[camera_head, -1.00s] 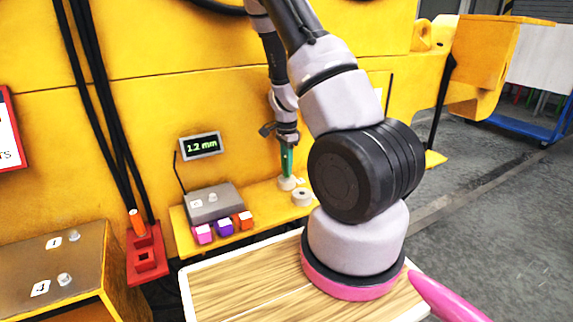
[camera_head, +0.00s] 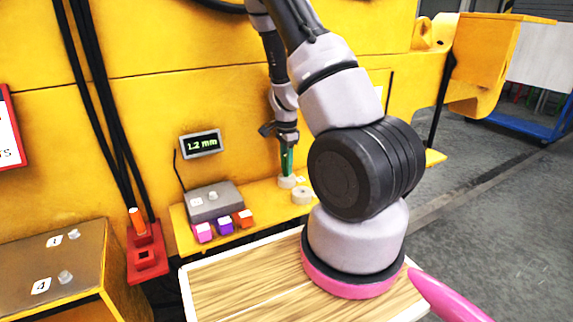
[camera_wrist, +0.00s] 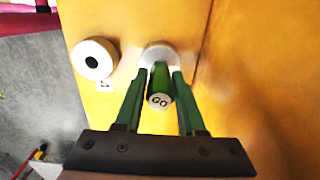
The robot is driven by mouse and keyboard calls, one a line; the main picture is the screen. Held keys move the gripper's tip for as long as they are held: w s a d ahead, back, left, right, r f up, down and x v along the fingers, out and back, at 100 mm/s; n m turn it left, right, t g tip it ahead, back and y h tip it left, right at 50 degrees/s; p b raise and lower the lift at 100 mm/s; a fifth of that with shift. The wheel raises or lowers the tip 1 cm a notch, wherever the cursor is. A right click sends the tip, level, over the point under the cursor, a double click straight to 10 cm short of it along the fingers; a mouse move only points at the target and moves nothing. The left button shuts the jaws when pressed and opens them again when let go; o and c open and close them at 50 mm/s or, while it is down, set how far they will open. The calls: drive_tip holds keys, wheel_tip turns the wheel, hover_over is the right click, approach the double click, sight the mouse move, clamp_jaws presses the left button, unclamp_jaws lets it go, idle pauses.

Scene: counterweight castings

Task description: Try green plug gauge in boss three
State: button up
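The green plug gauge (camera_wrist: 161,84), marked GO on its near end, is between the fingers of my gripper (camera_wrist: 161,73). The fingertips appear to close on its sides. It also shows in the head view (camera_head: 287,160), upright over a pale round boss (camera_head: 287,183) on the yellow ledge. The gauge's lower end meets this boss (camera_wrist: 158,52); I cannot tell how deep it sits. A second round boss (camera_wrist: 93,59) with a dark hole lies beside it, also seen in the head view (camera_head: 302,196). The number tags by these bosses are too small to read.
A display (camera_head: 200,144) reads 1.2 mm above a grey block (camera_head: 222,204). Pink, purple and orange blocks (camera_head: 225,226) sit before it. A red rack (camera_head: 148,262) holds an orange-topped piece (camera_head: 137,220) and has an empty socket. A wooden-topped surface (camera_head: 230,290) is clear at its left.

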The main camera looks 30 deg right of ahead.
drive_tip(key=o, duration=0.3)
drive_tip(key=shift+r, duration=0.1)
wheel_tip(320, 180, up, 23)
drive_tip(key=shift+f, duration=0.2)
idle(0.8)
